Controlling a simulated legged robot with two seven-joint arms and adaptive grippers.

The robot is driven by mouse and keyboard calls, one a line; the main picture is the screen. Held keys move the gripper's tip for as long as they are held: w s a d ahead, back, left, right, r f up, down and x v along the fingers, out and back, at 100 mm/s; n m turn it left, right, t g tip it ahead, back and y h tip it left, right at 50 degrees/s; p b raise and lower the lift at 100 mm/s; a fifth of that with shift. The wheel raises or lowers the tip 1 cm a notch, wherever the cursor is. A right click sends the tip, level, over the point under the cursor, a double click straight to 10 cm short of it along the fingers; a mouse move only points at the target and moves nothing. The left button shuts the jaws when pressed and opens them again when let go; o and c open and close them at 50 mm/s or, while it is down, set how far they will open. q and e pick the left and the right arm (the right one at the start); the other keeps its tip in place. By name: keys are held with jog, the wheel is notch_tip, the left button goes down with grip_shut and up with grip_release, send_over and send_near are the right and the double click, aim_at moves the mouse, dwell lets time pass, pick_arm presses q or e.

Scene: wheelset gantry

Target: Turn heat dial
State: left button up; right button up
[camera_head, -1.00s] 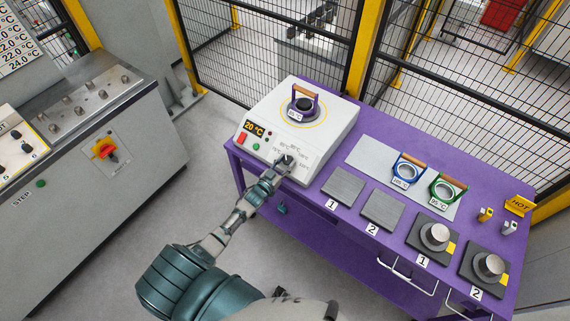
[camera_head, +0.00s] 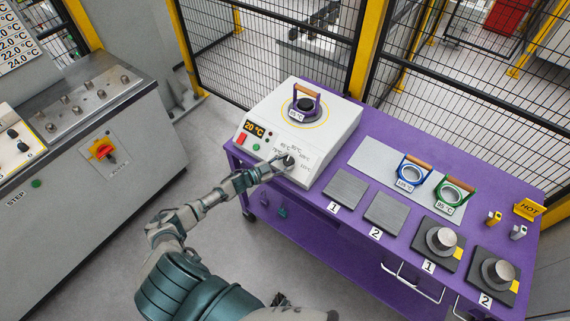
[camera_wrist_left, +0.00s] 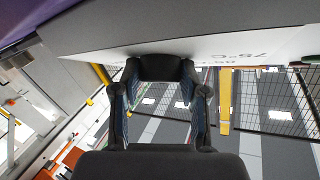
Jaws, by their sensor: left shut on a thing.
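The heater (camera_head: 322,127) is a white box at the left end of the purple table. Its sloped front carries the heat dial (camera_head: 289,160), a small dark knob with temperature marks around it, and a display (camera_head: 254,129) reading 20 °C. My left gripper (camera_head: 280,163) is shut on the dial, reaching it from the lower left and covering part of it. In the left wrist view the dark fingers (camera_wrist_left: 160,70) meet close to the white panel (camera_wrist_left: 235,45), where 75 °C shows upside down; the dial's pointer is hidden. My right gripper is not in view.
Dark pads and metal pieces line the table front. A grey control cabinet (camera_head: 90,165) stands left; mesh fencing runs behind.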

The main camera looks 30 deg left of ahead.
pick_arm(q)
jog(key=shift+r, duration=0.1)
jog(key=o, duration=1.1)
jog(key=shift+w, duration=0.1)
jog(key=shift+o, duration=0.2)
jog(key=f+v, duration=0.1)
jog(key=v, duration=1.1)
jog(key=shift+r, duration=0.3)
